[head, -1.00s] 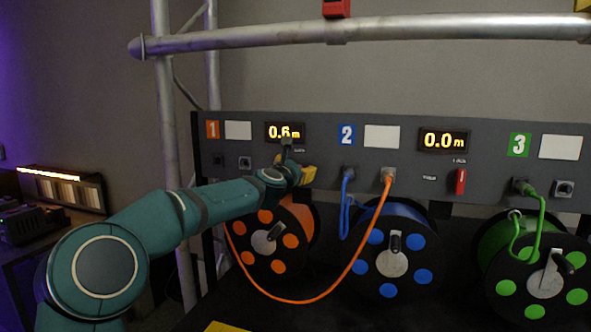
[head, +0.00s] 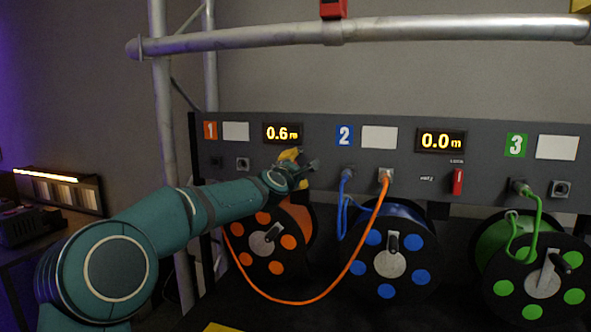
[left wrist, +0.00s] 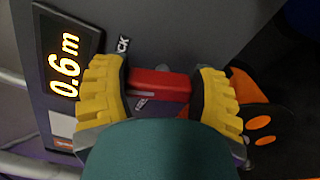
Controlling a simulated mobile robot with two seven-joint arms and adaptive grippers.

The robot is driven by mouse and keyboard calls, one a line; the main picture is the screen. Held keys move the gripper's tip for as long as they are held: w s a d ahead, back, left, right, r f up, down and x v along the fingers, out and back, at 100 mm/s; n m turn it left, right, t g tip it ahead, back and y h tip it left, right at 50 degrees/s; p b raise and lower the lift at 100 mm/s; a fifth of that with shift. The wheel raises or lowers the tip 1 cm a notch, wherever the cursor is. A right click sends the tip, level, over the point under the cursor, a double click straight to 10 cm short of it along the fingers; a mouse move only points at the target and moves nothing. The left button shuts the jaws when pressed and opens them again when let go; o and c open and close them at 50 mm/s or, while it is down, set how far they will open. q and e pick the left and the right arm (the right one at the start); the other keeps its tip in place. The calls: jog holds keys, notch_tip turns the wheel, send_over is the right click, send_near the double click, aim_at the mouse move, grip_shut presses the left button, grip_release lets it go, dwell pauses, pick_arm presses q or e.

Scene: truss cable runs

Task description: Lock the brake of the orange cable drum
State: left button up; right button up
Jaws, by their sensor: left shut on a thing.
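The orange cable drum (head: 268,242) hangs below the panel under number 1, with an orange cable running from it to a socket under number 2. My left gripper (head: 292,165) is at the panel just above this drum and covers the brake lever in the head view. In the left wrist view, the gripper's yellow fingers (left wrist: 160,92) are shut on a red brake lever (left wrist: 158,84), one at each end. The lever lies lengthwise towards the 0.6 m display (left wrist: 67,65). A label ending in "CK" is near its display-side end. My right gripper is not in view.
The blue drum (head: 392,262) and green drum (head: 538,283) hang to the right. A second red lever (head: 458,181) stands upright under its LOCK label beside the 0.0 m display (head: 441,141). A truss tube (head: 420,33) crosses above the panel.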

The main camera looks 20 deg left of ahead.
pick_arm(q)
jog(key=shift+d+f+m, duration=0.1)
jog(key=shift+f+m, duration=0.05)
jog(key=shift+m, duration=0.8)
jog(key=shift+d+f+m, duration=0.1)
jog(key=shift+f+m, duration=0.05)
jog(key=shift+m, duration=0.8)
jog(key=o, duration=1.2)
jog(key=shift+s, duration=0.1)
jog(key=shift+r, duration=0.1)
jog(key=shift+a, duration=0.1)
jog(key=shift+s, duration=0.25)
jog(key=s, duration=1.1)
jog(key=shift+s+a, duration=0.2)
jog(key=shift+s, duration=0.05)
